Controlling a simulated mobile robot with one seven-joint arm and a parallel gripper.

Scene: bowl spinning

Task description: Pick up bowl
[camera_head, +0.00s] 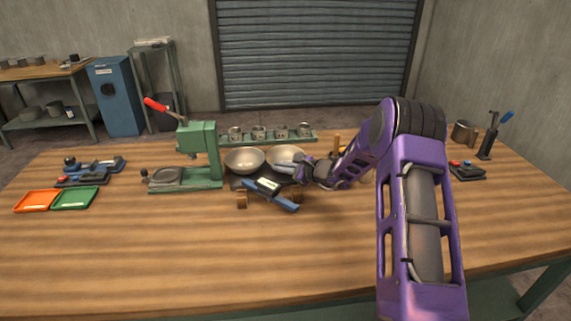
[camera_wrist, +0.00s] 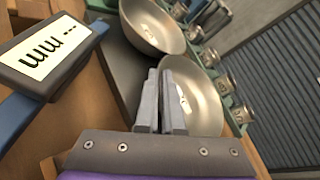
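Two shallow pale metal bowls stand side by side at the middle of the bench in the head view. The left bowl (camera_head: 244,160) also shows at the top of the wrist view (camera_wrist: 152,27). The right bowl (camera_head: 286,153) is at my gripper (camera_head: 297,168) and also shows in the wrist view (camera_wrist: 200,95). In the wrist view my gripper (camera_wrist: 162,72) has its two grey fingers close together at the right bowl's near rim, one outside and one over the inside. They look shut on the rim. Whether this bowl is raised cannot be told.
A blue-handled tool with a labelled block (camera_head: 268,186) lies just in front of the bowls. A green press (camera_head: 200,150) with a red lever stands left. A green rack of metal cups (camera_head: 260,138) runs behind. The front bench is clear.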

